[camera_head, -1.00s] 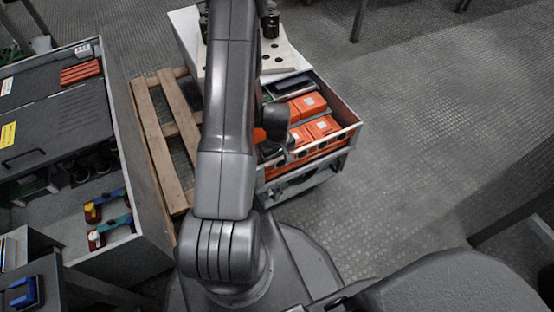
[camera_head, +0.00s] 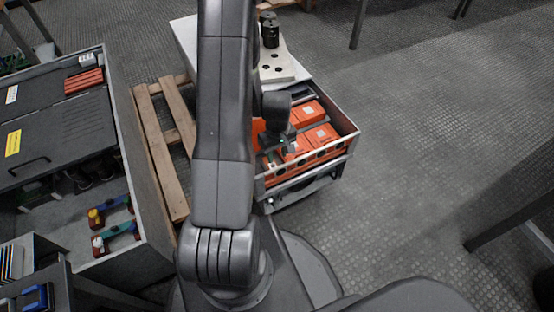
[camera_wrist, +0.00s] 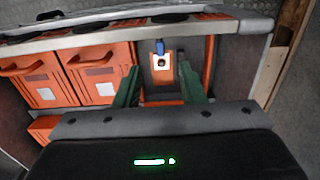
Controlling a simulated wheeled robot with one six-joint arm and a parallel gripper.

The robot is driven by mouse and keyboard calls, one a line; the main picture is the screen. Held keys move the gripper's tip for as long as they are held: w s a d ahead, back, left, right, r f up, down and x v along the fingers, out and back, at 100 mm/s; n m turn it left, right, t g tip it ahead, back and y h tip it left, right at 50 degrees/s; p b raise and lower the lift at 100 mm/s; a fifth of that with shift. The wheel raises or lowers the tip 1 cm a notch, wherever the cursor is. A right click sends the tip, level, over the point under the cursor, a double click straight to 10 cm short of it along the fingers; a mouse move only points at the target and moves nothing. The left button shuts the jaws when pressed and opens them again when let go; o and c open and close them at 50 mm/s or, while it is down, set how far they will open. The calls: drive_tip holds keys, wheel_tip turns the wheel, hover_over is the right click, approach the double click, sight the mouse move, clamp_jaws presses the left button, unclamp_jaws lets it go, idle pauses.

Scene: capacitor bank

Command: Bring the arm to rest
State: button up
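My arm (camera_head: 222,120) reaches forward over the open drawer of a grey cabinet. My gripper (camera_wrist: 158,78) shows in the wrist view as two green fingers held apart, with nothing visibly held. Beyond and between the fingers is an orange part with a blue top (camera_wrist: 160,62). In the head view the gripper is low by the drawer's left side, and my arm partly hides it.
The drawer (camera_head: 347,143) holds several orange boxes (camera_head: 321,136). A pale plate (camera_head: 292,72) with black cylinders lies on top. A wooden pallet (camera_head: 164,160) and a grey workbench (camera_head: 150,215) stand left. Open floor (camera_head: 420,130) lies right.

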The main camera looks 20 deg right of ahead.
wheel_tip(320, 180, up, 5)
drive_tip(key=shift+r+p, duration=0.1)
drive_tip(key=shift+p, duration=0.45)
wheel_tip(320, 180, down, 14)
drive_tip(key=b, duration=0.4)
drive_tip(key=shift+b, duration=0.3)
drive_tip(key=shift+r, duration=0.15)
